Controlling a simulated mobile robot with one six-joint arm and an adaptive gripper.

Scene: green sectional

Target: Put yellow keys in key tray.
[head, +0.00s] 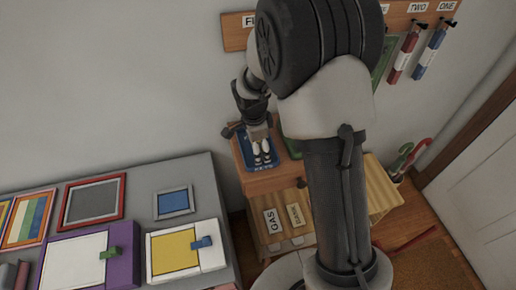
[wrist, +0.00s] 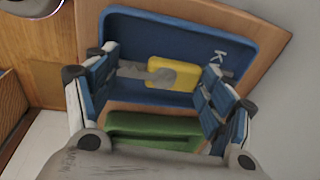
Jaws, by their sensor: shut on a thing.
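The yellow keys (wrist: 172,73), a yellow tag with a grey key at its left, show between my fingertips in the wrist view. My gripper (wrist: 162,72) is shut on them, its blue-padded fingers at either end. The blue key tray (wrist: 150,28), with a white letter K at its right, lies behind the keys. The keys overlap the tray's inside; I cannot tell whether they touch its floor. In the head view my gripper (head: 261,150) points down over the blue tray (head: 249,153), and the keys cannot be made out there.
A green object (wrist: 152,128) lies beside the blue tray, on the near side in the wrist view. The trays are on a wooden stand (head: 275,181). A grey table (head: 188,173) with frames and boxes stands left. Labelled wall hooks (head: 420,22) are behind my arm.

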